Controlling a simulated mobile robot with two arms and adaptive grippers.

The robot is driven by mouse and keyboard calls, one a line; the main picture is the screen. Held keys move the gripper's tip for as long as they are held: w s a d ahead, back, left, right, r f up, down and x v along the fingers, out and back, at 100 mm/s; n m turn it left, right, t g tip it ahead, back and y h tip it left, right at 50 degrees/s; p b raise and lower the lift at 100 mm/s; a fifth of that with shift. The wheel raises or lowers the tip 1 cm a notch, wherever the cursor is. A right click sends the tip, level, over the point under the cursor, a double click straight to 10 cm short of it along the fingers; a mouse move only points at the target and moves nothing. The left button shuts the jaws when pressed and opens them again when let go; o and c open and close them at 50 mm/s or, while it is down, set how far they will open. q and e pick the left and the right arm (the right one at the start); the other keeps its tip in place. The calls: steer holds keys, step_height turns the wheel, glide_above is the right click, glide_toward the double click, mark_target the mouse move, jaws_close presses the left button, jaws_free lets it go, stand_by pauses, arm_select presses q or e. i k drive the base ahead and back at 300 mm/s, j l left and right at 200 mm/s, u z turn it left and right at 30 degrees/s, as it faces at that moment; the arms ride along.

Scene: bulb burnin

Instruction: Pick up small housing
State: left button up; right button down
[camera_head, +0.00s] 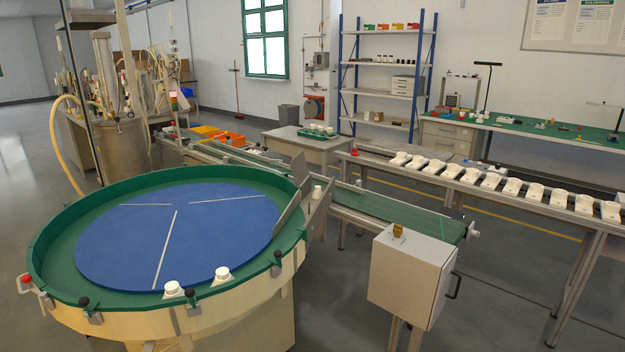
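Two small white round-topped pieces, possibly small housings, sit at the near edge of the blue turntable: one at the left (173,289) and one a little to its right (222,273). A row of larger white housings (491,180) stands on the long rack at the right. I cannot tell for sure which piece is the small housing. Another small white piece (317,192) stands by the guide plates where the turntable meets the conveyor. Neither of my grippers is in view.
The round turntable (130,240) has a raised green rim (40,225) with clamps. A green conveyor (390,212) runs from it to the right. A grey box (412,275) stands in front of the conveyor. Shelves and a green-topped bench (540,130) are behind. Open floor lies at the lower right.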

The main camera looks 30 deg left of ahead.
mark_target(318, 193)
steer(key=k+j, duration=0.1)
steer(key=j, duration=0.3)
steer(key=k+j+z, duration=0.1)
steer(key=j, duration=0.3)
steer(key=k+j, duration=0.15)
steer(key=j, duration=0.25)
steer(key=k+j+z, duration=0.1)
steer(key=j, duration=0.3)
steer(key=k+j, duration=0.2)
steer(key=j, duration=0.2)
steer(key=k+j+z, duration=0.1)
steer(key=j, duration=0.3)
steer(key=k+j, duration=0.2)
steer(key=j, duration=0.2)
steer(key=i+j, duration=0.15)
steer(key=j, duration=0.35)
steer(key=i+j+z, duration=0.1)
steer(key=j, duration=0.35)
steer(key=i+j, duration=0.15)
steer(key=j, duration=0.35)
steer(key=i+j, duration=0.1)
steer(key=j, duration=0.4)
steer(key=i+j+z, duration=0.1)
steer(key=j, duration=0.4)
